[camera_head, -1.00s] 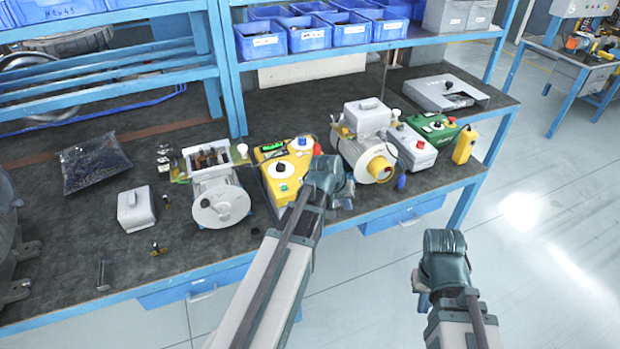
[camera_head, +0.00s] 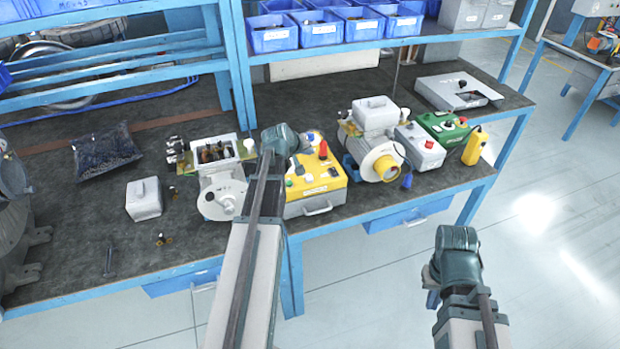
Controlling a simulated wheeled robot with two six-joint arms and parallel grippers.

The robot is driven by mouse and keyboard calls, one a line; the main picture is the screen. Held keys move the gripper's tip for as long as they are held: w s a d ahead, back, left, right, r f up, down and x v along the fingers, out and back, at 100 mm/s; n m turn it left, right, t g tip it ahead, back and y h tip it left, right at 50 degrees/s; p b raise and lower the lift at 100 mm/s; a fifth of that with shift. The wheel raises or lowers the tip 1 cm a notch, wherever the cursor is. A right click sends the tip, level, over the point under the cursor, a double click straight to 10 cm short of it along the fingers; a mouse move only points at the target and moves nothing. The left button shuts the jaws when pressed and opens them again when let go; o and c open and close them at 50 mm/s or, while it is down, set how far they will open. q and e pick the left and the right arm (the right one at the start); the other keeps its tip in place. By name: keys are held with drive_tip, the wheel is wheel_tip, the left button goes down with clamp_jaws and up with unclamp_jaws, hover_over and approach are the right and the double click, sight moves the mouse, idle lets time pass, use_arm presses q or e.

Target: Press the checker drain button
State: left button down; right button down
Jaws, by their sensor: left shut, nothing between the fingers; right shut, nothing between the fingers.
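The checker is a yellow box (camera_head: 318,193) with a grey front handle, on the bench's front half. I cannot tell which control is the drain button. My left gripper (camera_head: 297,146) is shut and empty, above the checker's back left part. It hides some of the top, and contact cannot be seen. My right gripper (camera_head: 433,278) is shut and empty, over the floor in front of the bench.
An opened blower (camera_head: 222,188) stands left of the checker, and a blower with a yellow port (camera_head: 375,145) stands right. Further right are a grey box with a red button (camera_head: 420,148), a green box (camera_head: 443,127) and a yellow handset (camera_head: 474,148). Blue bins line the shelf.

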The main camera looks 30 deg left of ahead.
use_arm(q)
drive_tip(key=shift+f, duration=0.1)
drive_tip(key=b, duration=0.9)
hover_over(309, 182)
wheel_tip(309, 182, down, 9)
drive_tip(key=shift+a+r, duration=0.1)
drive_tip(key=shift+r, duration=0.05)
idle(1.5)
drive_tip(key=shift+f+b, duration=0.35)
drive_tip(key=shift+f, duration=0.05)
drive_tip(key=shift+f+b, duration=0.35)
drive_tip(key=shift+f, duration=0.05)
idle(0.5)
drive_tip(key=shift+r, duration=0.1)
idle(0.7)
drive_tip(key=shift+r+p, duration=0.75)
drive_tip(key=shift+p, duration=0.05)
